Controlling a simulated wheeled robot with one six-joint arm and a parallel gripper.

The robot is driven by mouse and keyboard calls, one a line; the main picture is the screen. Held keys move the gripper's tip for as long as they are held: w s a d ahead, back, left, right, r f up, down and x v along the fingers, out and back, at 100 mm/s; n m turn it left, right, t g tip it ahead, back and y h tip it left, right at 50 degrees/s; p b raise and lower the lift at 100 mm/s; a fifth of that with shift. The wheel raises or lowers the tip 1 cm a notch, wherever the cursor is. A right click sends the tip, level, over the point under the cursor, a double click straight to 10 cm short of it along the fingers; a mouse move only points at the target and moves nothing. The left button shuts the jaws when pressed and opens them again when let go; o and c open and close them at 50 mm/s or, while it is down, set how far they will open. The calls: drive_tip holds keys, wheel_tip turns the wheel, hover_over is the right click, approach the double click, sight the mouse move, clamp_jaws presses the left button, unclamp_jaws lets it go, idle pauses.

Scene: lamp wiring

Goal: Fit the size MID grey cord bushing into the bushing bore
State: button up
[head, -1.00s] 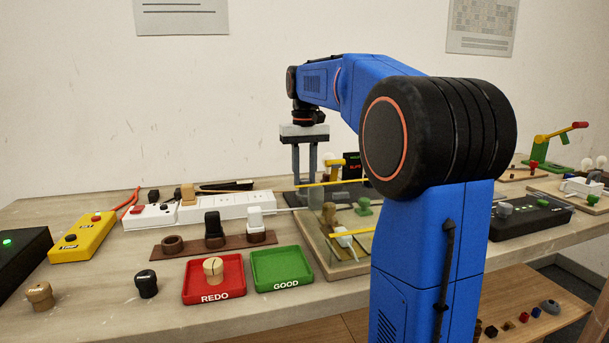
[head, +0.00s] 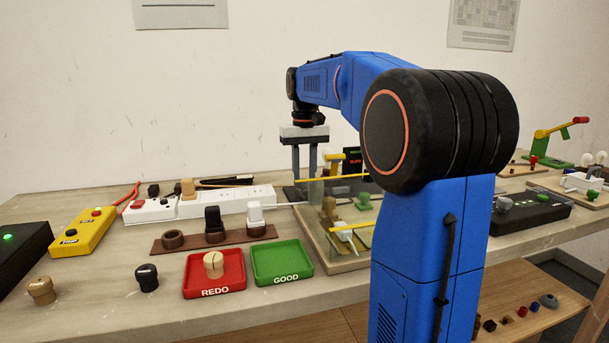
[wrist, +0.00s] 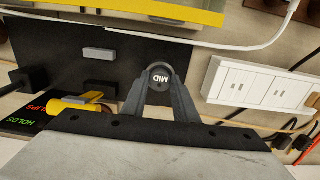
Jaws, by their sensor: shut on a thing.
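The grey cord bushing (wrist: 160,74), lettered MID, is between the fingertips of my gripper in the wrist view. My gripper (head: 305,188) is shut on it and points down at the back of the bench, over or beside a dark plate (wrist: 109,70). The bushing is too small to make out in the head view. I cannot pick out the bushing bore in either view.
A yellow-handled device (wrist: 80,103) and a HOLDS/SLIPS display (wrist: 28,117) are near the plate. A white power strip (head: 228,203) lies left of my gripper. Red REDO (head: 230,284) and green GOOD (head: 300,264) trays are nearer.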

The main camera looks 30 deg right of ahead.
drive_tip(key=shift+f, duration=0.1)
drive_tip(key=o, duration=1)
drive_tip(key=shift+o, duration=0.2)
wheel_tip(320, 180, up, 17)
drive_tip(key=shift+r, duration=0.2)
